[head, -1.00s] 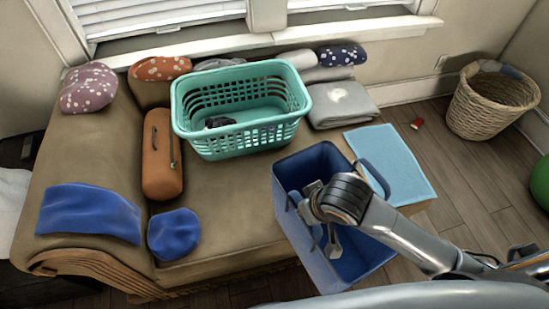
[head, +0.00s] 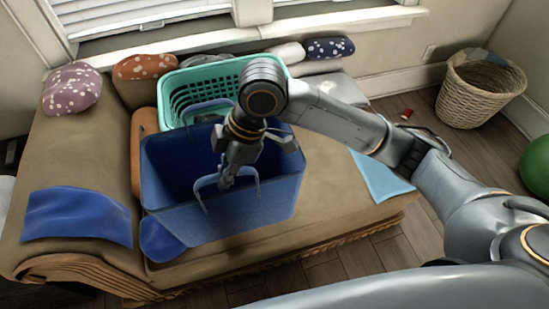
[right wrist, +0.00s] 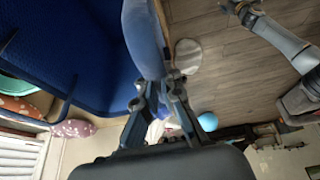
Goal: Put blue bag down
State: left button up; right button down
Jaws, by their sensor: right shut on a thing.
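The blue bag (head: 250,207) is an open-topped, box-shaped bag with two loop handles. It shows large in the middle of the head view, in front of the sofa seat, hiding part of the green basket and a round blue cushion. My right gripper (head: 228,180) is shut on the bag's near handle. The bag looks raised; its contact with the seat cannot be told. In the right wrist view the bag (right wrist: 95,45) fills the upper left, and my gripper's fingers (right wrist: 160,88) close at its edge. A grey arm, seemingly my left, enters at upper right; its fingers are unclear.
The tan sofa (head: 330,205) has bare seat to the right of the bag, near a light blue folded cloth (head: 378,180). The green basket (head: 185,85) stands behind the bag. A blue cloth (head: 75,215) lies left. A wicker basket (head: 470,100) stands on the floor.

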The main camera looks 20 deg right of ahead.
jog(key=w+d+f, duration=0.2)
jog(key=d+f, duration=0.4)
jog(key=w+d+f, duration=0.2)
jog(key=d+f, duration=0.5)
jog(key=shift+w, duration=0.25)
jog(key=c, duration=1.8)
grip_release()
jog(key=o, duration=0.3)
jog(key=v, duration=1.2)
